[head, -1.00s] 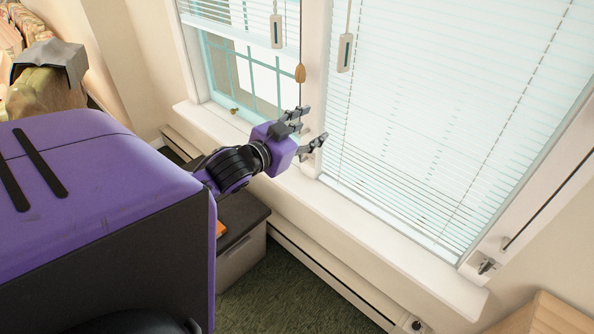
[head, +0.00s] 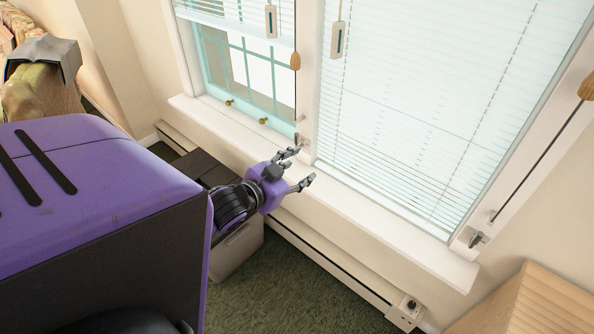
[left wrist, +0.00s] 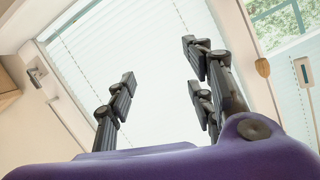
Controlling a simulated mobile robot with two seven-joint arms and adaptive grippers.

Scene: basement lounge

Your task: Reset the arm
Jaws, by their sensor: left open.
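My left gripper (head: 299,168) is purple with dark jointed fingers. In the head view it is in front of the white windowsill, just below the post between the two windows. Its fingers are spread and nothing is between them. The left wrist view shows the same open fingers (left wrist: 155,95) against the window blinds. My right gripper is in neither view.
A white windowsill (head: 380,230) runs behind the gripper, under closed blinds (head: 420,110) and a partly uncovered window (head: 245,75). A grey box (head: 238,250) with a dark top stands below my arm. A wooden piece (head: 530,305) is at lower right. Green carpet (head: 290,295) is clear.

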